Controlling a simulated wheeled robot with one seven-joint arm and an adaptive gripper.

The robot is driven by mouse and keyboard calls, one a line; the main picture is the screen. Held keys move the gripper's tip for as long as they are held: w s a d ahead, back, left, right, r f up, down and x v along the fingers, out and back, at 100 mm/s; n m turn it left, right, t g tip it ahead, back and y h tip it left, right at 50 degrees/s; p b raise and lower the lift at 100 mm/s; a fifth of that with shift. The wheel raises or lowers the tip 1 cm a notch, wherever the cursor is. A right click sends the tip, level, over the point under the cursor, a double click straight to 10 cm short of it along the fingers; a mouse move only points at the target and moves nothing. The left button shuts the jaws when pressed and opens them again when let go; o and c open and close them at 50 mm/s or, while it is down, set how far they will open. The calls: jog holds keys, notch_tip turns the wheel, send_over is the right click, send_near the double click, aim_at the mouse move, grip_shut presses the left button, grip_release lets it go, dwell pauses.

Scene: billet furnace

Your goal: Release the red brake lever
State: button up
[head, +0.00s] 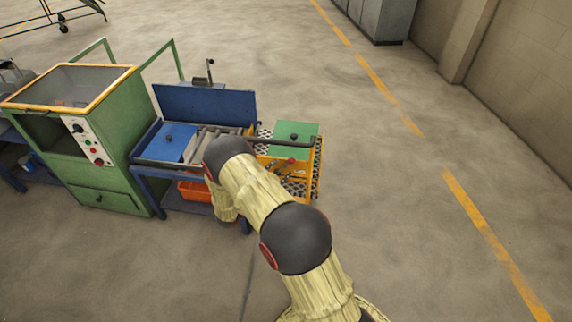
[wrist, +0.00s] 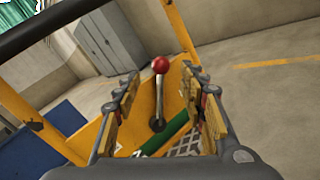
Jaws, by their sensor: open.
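The brake lever shows in the wrist view as a grey rod with a red ball knob (wrist: 161,65) on top. Its foot sits in a dark socket on a yellow plate (wrist: 118,135). My gripper (wrist: 168,88) is open, with one finger to the left of the lever and one to the right. The lever stands between them in the picture, and I see no contact. How far the knob is from the fingertips is hard to tell. In the head view a small red knob (head: 292,160) shows at the yellow cart (head: 318,165); my arm hides the gripper there.
A dark bar (wrist: 60,22) crosses the wrist view's upper left. A blue bench (head: 150,172) with an orange bin (head: 195,190) stands left of the cart, beside a green furnace cabinet (head: 120,145). Open floor (head: 390,200) lies to the right. Grey lockers (head: 385,20) stand behind.

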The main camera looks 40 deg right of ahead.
aim_at(289, 163)
jog(key=d, duration=0.4)
jog(key=w+d+b, duration=0.1)
jog(key=d, duration=0.1)
jog(key=shift+d, duration=0.2)
jog(key=shift+c, duration=1)
grip_shut()
